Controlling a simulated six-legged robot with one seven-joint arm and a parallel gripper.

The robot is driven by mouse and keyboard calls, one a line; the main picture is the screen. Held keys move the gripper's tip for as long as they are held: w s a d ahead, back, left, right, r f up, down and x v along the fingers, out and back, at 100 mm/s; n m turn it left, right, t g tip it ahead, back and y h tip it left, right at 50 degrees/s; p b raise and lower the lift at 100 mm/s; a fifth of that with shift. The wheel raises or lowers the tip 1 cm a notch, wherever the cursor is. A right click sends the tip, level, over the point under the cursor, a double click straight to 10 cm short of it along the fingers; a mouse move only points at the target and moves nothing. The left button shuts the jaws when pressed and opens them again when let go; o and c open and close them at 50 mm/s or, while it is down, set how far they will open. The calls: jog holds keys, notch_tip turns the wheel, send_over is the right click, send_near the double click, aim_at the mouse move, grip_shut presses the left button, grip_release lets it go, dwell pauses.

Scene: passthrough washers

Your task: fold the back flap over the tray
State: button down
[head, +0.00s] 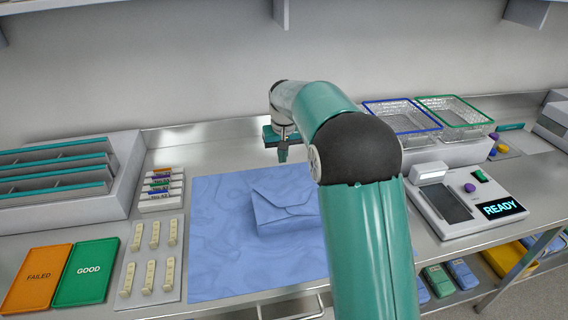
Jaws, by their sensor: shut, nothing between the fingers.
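A blue cloth wrap (220,230) lies spread flat and wrinkled on the steel bench. Near its middle sits a blue folded bundle (285,217) with creased cloth over its top; the tray itself does not show, and cloth covers that spot. My gripper (283,155) is at the back edge of the cloth, above and behind the bundle, pointing down. Its fingers are shut and empty. My arm hides the right part of the cloth and the bundle's right end. Whether the fingers touch the cloth I cannot tell.
At left are an orange FAILED mat (37,279), a green GOOD mat (86,272) and a grey rack (65,180). White holders (150,260) stand beside the cloth. Wire baskets (403,117) and a device reading READY (465,200) are at right. A wall rises behind.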

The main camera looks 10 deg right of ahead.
jog(key=r, duration=0.1)
jog(key=w+r, duration=0.2)
jog(key=shift+r, duration=0.35)
dwell(0.5)
dwell(0.4)
